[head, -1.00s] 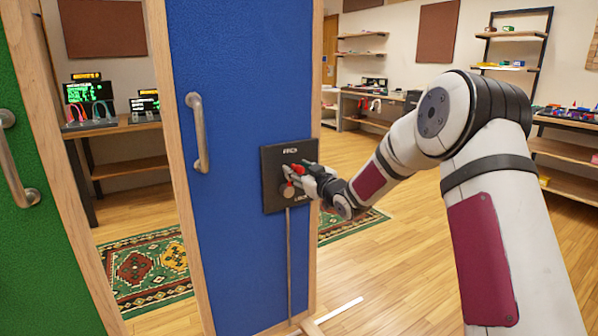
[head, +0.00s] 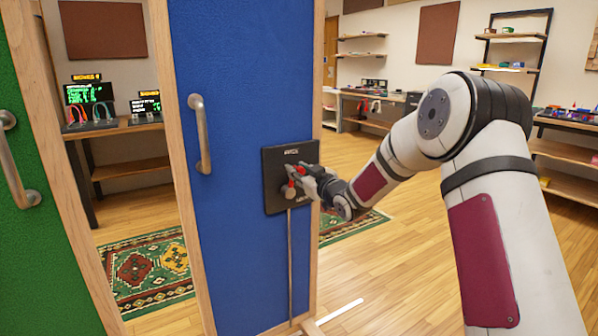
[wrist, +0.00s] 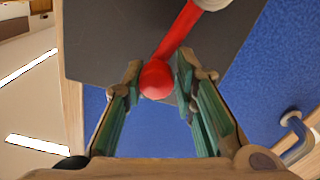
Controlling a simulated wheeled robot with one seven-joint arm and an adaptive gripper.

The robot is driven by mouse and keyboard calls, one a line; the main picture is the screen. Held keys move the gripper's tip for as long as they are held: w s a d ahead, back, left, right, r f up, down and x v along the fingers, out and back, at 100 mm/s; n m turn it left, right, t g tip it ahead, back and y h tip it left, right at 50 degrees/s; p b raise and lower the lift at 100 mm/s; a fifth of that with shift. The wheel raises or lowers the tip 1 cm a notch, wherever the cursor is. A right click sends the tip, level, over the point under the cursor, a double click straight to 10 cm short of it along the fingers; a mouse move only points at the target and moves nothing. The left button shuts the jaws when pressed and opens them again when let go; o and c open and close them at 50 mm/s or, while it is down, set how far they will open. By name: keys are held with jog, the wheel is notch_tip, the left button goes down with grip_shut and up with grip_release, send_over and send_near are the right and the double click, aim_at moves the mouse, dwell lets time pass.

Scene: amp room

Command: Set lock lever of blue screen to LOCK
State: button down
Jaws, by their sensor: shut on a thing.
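The blue screen (head: 235,90) stands upright in a wooden frame. A dark square plate (head: 273,158) on its right side carries the red lock lever (head: 291,182), which turns on a round pale hub. Small white lettering is at the plate's top, too blurred to read. In the head view the lever points up and right from its hub. My gripper (head: 300,173) is at the plate, shut on the lever's knob. In the wrist view the red ball knob (wrist: 157,79) sits between the fingertips of my gripper (wrist: 158,82), and the red lever arm runs up and right to the hub.
A metal handle (head: 199,133) sticks out on the blue screen left of the plate. A green screen (head: 40,250) stands at the left. A thin rod (head: 290,260) runs down below the plate. Open wooden floor (head: 400,270) lies to the right.

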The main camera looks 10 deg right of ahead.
jog(key=shift+d+f+m, duration=0.4)
jog(key=shift+f, duration=0.05)
jog(key=w+d+f+m+p, duration=0.1)
jog(key=d+f+m+p, duration=0.2)
jog(key=f+m, duration=0.4)
jog(key=shift+w+d+m, duration=0.25)
jog(key=shift+d+m, duration=0.55)
jog(key=shift+m, duration=2.2)
jog(key=shift+a, duration=0.1)
jog(key=c, duration=1.4)
grip_release()
jog(key=shift+f, duration=0.15)
jog(key=shift+w+a, duration=0.1)
jog(key=shift+r, duration=0.2)
